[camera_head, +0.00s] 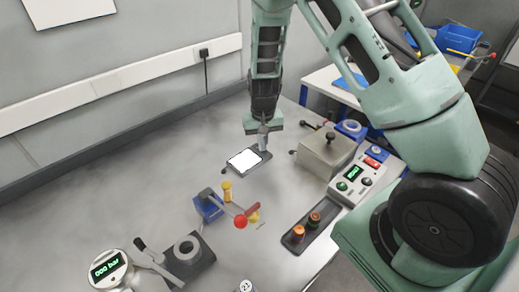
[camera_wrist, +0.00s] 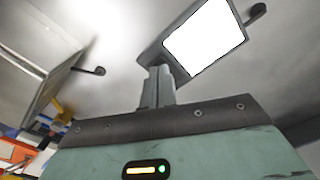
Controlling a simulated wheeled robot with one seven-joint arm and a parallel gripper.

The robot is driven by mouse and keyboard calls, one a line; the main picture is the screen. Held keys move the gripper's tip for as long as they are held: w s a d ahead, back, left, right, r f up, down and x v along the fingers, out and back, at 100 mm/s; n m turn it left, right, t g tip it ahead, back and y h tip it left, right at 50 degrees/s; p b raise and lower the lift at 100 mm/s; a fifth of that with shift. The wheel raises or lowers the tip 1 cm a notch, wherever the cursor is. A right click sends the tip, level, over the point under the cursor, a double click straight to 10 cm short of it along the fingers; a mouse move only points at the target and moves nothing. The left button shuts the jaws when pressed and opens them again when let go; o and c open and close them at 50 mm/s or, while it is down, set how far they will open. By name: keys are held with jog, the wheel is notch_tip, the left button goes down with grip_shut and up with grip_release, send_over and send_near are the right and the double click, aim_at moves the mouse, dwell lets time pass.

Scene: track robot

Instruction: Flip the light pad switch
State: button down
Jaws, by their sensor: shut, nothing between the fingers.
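The light pad (camera_head: 245,160) is a small dark-framed slab with a bright white face, lying flat on the grey bench. In the wrist view the lit pad (camera_wrist: 205,40) fills the upper middle, and a small dark lever with a round knob (camera_wrist: 257,12) sticks out at its far end. My gripper (camera_head: 264,146) points down at the pad's right end. In the wrist view its fingertips (camera_wrist: 160,70) are together and empty, beside the near end of the pad, opposite the knobbed lever. I cannot tell whether they touch the pad.
A metal box (camera_head: 327,152) with a knobbed lever stands close right of my gripper. Bench left of the pad is clear.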

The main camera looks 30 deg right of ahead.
jog(key=shift+f, duration=0.4)
jog(key=shift+r, duration=0.2)
jog(key=shift+r+p, duration=2.65)
jog(key=shift+r, duration=0.75)
jog(key=shift+a, duration=0.1)
jog(key=s+a+r+n+y, duration=0.1)
jog(key=s+a+r+n, duration=0.2)
jog(key=s+a+r, duration=0.4)
jog(key=s+a+r+n+y, duration=0.15)
jog(key=s+a+r, duration=0.3)
jog(key=a, duration=0.45)
jog(key=s+a+r+n+h, duration=0.1)
jog(key=s+a+r+n, duration=0.1)
jog(key=s, duration=0.6)
jog(key=s+a+r+n+h, duration=0.1)
jog(key=s+r+n, duration=0.4)
jog(key=s, duration=0.4)
jog(key=shift+a+r, duration=0.25)
jog(key=shift+a, duration=0.15)
